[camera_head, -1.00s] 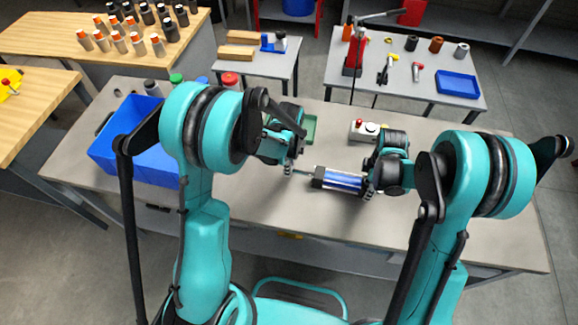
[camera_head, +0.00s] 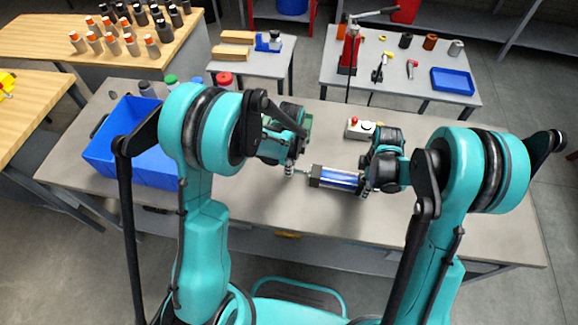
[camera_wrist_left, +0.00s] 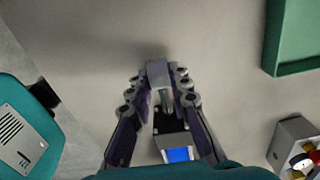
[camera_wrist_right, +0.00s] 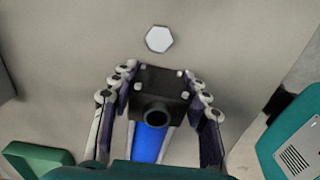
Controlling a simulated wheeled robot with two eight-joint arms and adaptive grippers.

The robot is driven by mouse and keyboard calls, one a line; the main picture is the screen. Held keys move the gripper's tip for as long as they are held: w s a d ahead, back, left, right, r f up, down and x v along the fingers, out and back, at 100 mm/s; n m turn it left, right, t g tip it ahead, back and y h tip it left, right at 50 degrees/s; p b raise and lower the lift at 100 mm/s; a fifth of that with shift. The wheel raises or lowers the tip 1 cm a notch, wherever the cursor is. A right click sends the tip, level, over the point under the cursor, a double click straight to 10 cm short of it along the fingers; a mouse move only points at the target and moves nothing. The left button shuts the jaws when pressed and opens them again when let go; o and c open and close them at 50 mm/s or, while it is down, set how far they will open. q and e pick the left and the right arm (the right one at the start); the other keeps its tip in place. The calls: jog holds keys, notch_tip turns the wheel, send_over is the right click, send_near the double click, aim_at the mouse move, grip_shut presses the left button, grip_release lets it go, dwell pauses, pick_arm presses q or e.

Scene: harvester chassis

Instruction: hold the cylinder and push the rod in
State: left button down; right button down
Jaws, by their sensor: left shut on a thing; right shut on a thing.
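The cylinder (camera_head: 335,178) has a blue body and black end blocks. It lies level just above or on the table's middle; I cannot tell which. My right gripper (camera_head: 368,184) is shut on its right end; in the right wrist view the fingers flank the black end block (camera_wrist_right: 158,95). The rod (camera_wrist_left: 166,101) sticks out of the other end, towards my left gripper. My left gripper (camera_head: 291,169) is shut on the rod's grey end piece (camera_wrist_left: 159,74). A short stretch of rod shows between that piece and the black block (camera_wrist_left: 172,142).
A control box (camera_head: 361,129) with a red button stands behind the cylinder. A green tray (camera_wrist_left: 291,68) lies near my left gripper. A blue bin (camera_head: 104,157) stands at the table's left. The table front is clear. A pale hexagonal piece (camera_wrist_right: 158,39) shows beyond the right gripper.

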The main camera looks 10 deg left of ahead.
aim_at(305, 172)
pick_arm(q)
jog(key=shift+d, duration=1.65)
dwell(0.5)
jog(key=shift+d, duration=1)
pick_arm(e)
jog(key=shift+a, duration=0.1)
dwell(0.5)
pick_arm(q)
jog(key=c, duration=1.3)
grip_release()
